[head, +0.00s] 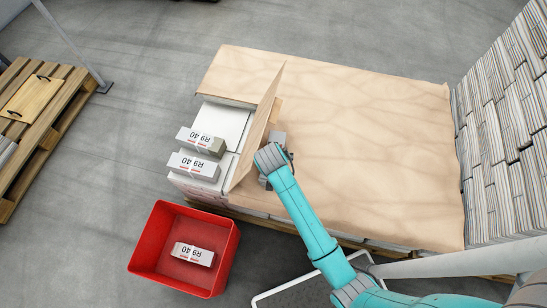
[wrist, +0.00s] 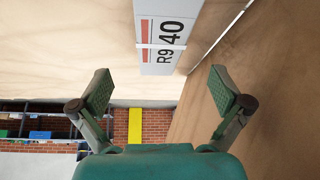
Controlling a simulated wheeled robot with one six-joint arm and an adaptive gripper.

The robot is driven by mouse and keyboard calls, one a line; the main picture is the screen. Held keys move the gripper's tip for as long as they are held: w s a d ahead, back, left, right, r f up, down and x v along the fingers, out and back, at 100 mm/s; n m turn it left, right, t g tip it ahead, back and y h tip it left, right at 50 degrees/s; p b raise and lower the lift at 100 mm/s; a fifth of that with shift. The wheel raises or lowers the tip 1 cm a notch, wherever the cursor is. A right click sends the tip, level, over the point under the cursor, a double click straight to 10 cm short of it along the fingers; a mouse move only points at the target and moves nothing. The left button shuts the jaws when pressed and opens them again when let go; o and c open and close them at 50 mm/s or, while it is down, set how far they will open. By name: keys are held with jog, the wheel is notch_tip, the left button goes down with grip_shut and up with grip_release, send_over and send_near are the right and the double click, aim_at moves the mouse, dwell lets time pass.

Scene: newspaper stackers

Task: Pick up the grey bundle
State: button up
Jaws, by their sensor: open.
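Two labelled bundles lie at the left end of the paper-covered stack in the head view. The farther bundle (head: 199,139) has a grey-green end face, and the nearer bundle (head: 193,166) looks white. No bundle is plainly grey all over, so I cannot tell surely which is the grey one. My gripper (wrist: 160,90) is open and empty in the wrist view. A bundle marked R9 40 (wrist: 165,42) shows beyond the fingertips, at the top centre, apart from them. In the head view my wrist is right of the upright cardboard sheet (head: 258,120), and the fingers are hidden.
A red bin (head: 149,240) with one labelled bundle (head: 193,254) inside stands on the floor at front left. Brown paper (head: 370,120) covers most of the stack. Piled newspapers (head: 503,130) rise at right. A wooden pallet (head: 35,150) lies at far left.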

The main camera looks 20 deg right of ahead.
jog(key=x, duration=1)
jog(key=shift+w+f, duration=0.15)
jog(key=shift+f, duration=0.2)
jog(key=c, duration=1.9)
jog(key=shift+r, duration=0.1)
jog(key=shift+d, duration=0.15)
jog(key=shift+d+r, duration=0.15)
jog(key=shift+r, duration=0.1)
notch_tip(320, 180, up, 6)
jog(key=shift+r, duration=0.15)
jog(key=s+d, duration=0.4)
jog(key=d, duration=0.1)
jog(key=s+d, duration=0.3)
jog(key=d, duration=0.2)
jog(key=s+d, duration=0.4)
jog(key=d, duration=0.1)
jog(key=shift+s+d+r, duration=0.1)
jog(key=shift+s+d, duration=0.2)
jog(key=shift+d, duration=0.05)
